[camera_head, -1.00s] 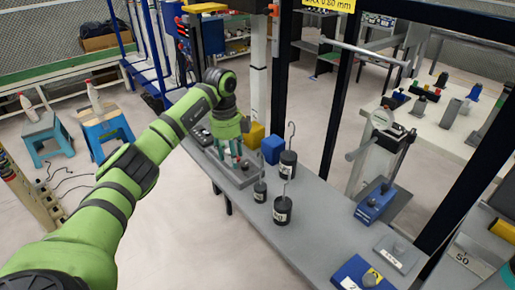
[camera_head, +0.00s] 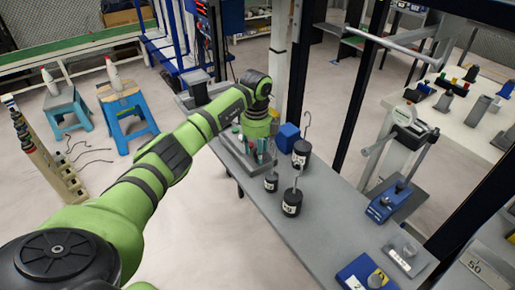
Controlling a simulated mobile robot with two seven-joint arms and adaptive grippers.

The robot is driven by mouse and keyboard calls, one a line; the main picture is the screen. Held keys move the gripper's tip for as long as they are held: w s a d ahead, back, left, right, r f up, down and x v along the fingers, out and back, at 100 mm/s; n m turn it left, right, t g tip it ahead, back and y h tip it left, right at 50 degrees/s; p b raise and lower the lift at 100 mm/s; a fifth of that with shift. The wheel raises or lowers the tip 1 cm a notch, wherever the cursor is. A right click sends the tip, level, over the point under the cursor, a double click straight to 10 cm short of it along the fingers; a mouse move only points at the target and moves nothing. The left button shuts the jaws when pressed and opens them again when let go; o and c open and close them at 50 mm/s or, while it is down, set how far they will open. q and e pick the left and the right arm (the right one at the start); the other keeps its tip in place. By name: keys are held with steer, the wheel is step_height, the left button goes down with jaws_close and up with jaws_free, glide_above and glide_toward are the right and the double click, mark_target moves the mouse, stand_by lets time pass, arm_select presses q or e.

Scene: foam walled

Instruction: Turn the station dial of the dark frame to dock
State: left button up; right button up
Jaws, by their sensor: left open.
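The dark frame (camera_head: 363,95) is a set of black posts standing at the back and right of the grey bench. I cannot tell for sure which part is its station dial. A blue box with a round knob (camera_head: 375,278) lies at the bench's near right end, and a grey plate with a knob (camera_head: 408,252) is beside it. Their markings are too small to read. My left gripper (camera_head: 262,152) points down over a grey tray (camera_head: 236,158) at the bench's far left, well away from those knobs. Its fingers look apart, with nothing visible between them. My right gripper is out of view.
Black hooked weights (camera_head: 292,203) stand on the bench just right of my left gripper, with a blue block (camera_head: 288,137) behind. A blue device with a lever (camera_head: 388,202) sits farther right. The middle of the bench (camera_head: 325,222) is clear.

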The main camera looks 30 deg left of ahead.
arm_select(q)
jaws_close()
steer(key=m, duration=0.6)
steer(key=m+b, duration=0.1)
steer(key=m, duration=1.1)
steer(key=shift+m+b, duration=0.3)
steer(key=shift+b, duration=0.1)
steer(key=m, duration=0.5)
steer(key=shift+a+g+b, duration=0.1)
steer(key=shift+g+b, duration=0.2)
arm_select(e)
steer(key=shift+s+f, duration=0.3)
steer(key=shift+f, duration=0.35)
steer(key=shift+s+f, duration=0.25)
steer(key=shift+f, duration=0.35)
arm_select(q)
steer(key=shift+m, duration=0.3)
